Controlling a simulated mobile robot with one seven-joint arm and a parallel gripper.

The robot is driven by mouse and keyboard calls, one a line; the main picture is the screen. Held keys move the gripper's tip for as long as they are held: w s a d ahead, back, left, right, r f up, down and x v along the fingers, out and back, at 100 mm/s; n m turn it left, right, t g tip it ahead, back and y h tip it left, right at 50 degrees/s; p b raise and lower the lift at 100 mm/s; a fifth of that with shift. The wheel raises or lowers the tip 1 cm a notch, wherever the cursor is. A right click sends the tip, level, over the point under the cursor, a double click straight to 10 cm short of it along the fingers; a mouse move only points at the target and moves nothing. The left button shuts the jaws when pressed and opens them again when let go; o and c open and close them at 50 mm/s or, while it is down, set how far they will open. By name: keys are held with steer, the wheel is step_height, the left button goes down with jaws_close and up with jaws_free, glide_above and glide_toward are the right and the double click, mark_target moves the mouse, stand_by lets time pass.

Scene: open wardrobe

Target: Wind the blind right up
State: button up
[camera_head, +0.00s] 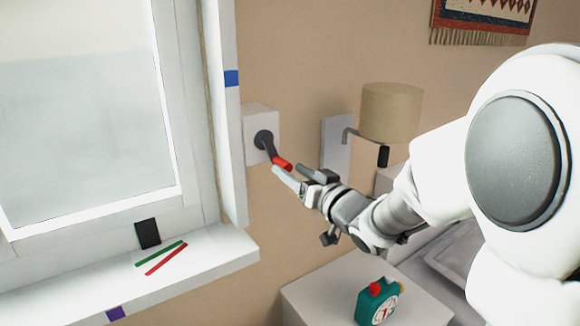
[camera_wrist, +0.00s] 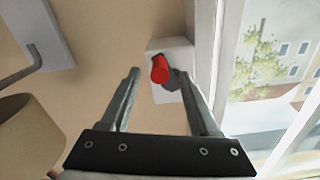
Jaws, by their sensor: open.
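A white winder box (camera_head: 259,122) is on the wall right of the window. Its dark crank (camera_head: 268,147) points down and right to a red handle (camera_head: 283,164). The red handle (camera_wrist: 160,69) also shows in the wrist view, end-on. My gripper (camera_head: 289,172) is open and empty, its fingertips close to the handle. In the wrist view the handle appears between the fingers (camera_wrist: 158,74), nearer the right one; I cannot tell whether they touch. A paler band (camera_head: 75,25) crosses the upper window pane and may be the blind; its edge is faint.
A lampshade (camera_head: 391,112) on a wall bracket stands right of the winder, near my arm. The window sill (camera_head: 200,262) holds a black block (camera_head: 147,233) and coloured strips. A green clock (camera_head: 377,303) sits on a white bedside top (camera_head: 318,294) below my arm.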

mark_target(277, 155)
steer(key=shift+x, duration=1.4)
steer(key=shift+c, duration=0.4)
steer(key=shift+d, duration=0.1)
jaws_close()
